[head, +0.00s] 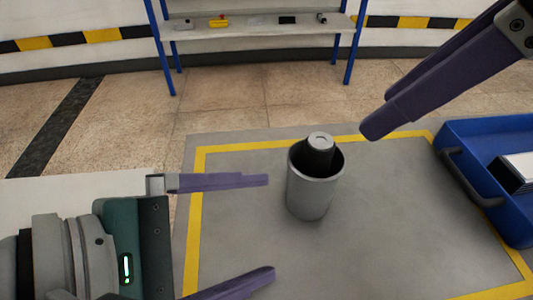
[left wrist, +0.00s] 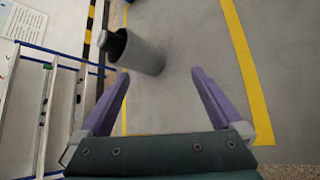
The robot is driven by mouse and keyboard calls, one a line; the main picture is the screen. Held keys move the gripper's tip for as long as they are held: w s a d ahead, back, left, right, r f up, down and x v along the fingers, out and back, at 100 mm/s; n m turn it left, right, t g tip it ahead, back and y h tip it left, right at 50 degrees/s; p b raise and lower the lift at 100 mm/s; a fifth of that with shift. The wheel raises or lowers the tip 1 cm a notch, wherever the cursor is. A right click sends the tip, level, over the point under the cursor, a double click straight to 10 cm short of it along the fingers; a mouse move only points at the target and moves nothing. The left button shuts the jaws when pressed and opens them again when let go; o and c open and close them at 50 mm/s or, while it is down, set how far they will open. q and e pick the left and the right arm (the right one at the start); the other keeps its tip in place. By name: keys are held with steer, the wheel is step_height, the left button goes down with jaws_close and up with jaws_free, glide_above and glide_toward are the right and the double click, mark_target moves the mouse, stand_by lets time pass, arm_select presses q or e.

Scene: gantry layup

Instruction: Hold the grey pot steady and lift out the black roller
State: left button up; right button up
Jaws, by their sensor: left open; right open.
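The grey pot (head: 309,195) stands upright on the grey table top. The black roller (head: 320,153) stands inside it, with its light grey end showing above the rim; its lower part is hidden by the pot. My left gripper (head: 269,228) is open and empty, to the left of the pot and apart from it. In the left wrist view the pot (left wrist: 145,55) and roller (left wrist: 114,46) lie beyond the open fingers (left wrist: 160,75). My right gripper (head: 375,122) is at the upper right, above and right of the pot, empty and not touching the roller.
A blue tray (head: 462,180) with a handle stands at the right, holding a white and black object (head: 517,172). Yellow tape (head: 197,220) borders the table top (head: 400,240). A shelf (head: 260,30) with small items stands behind. The table around the pot is clear.

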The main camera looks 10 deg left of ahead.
mark_target(312, 182)
arm_select(q)
steer(key=n+t, duration=0.1)
steer(key=n, duration=0.2)
steer(key=w+n, duration=0.1)
steer(key=n, duration=0.2)
steer(key=shift+w+d+r+n+t, duration=0.2)
steer(key=shift+n+t, duration=0.1)
steer(key=shift+t, duration=0.1)
steer(key=n, duration=0.3)
steer(key=shift+w+a+t, duration=0.1)
steer(key=shift+w+t, duration=0.2)
steer(key=shift+w, duration=0.05)
steer(key=shift+w+n, duration=0.2)
steer(key=shift+n, duration=0.1)
steer(key=x, duration=0.9)
steer(key=shift+w+d, duration=0.2)
steer(key=shift+d, duration=0.05)
steer(key=c, duration=1.3)
